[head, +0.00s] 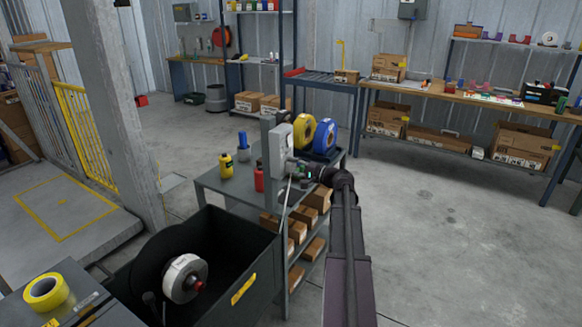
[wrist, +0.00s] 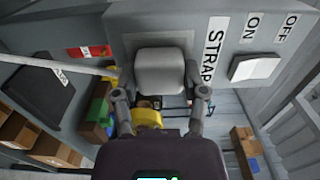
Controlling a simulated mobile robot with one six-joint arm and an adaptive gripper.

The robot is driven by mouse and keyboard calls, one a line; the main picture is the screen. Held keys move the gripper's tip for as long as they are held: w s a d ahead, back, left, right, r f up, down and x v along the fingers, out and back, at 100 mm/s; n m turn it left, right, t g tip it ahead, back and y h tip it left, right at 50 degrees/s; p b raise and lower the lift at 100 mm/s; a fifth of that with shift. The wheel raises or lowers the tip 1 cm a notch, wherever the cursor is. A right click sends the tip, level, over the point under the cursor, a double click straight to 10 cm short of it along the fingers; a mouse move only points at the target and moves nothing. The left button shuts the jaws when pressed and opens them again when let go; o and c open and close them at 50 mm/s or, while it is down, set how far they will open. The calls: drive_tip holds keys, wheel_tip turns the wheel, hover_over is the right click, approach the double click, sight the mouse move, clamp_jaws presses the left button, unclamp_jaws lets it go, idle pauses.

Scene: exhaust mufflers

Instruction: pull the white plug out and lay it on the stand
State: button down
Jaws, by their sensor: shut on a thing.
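The white plug (wrist: 160,70) shows in the wrist view as a pale grey, rounded block in front of a grey housing marked STRAP, ON and OFF (wrist: 215,22). My gripper (wrist: 160,82) is shut on it, one finger on each side. Whether the plug is still seated in the housing I cannot tell. In the head view my gripper (head: 301,170) is at the right side of the upright grey housing (head: 281,150), and hides the plug. The housing stands on the grey stand (head: 212,182), which has shelves below. A pale cable (head: 285,207) hangs down in front.
A yellow bottle (head: 226,166) and a red bottle (head: 259,178) stand on the stand, left of the housing. Yellow (head: 304,131) and blue (head: 325,136) reels stand behind it. Boxes fill the lower shelves. A dark bin (head: 222,236) is at the near left.

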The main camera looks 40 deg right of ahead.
sight(295, 167)
drive_tip(key=shift+s, duration=0.15)
drive_tip(key=shift+v, duration=1)
drive_tip(key=shift+s+d, duration=0.15)
drive_tip(key=shift+s, duration=0.1)
drive_tip(key=shift+v, duration=0.75)
drive_tip(key=shift+v, duration=0.75)
drive_tip(key=shift+s, duration=0.1)
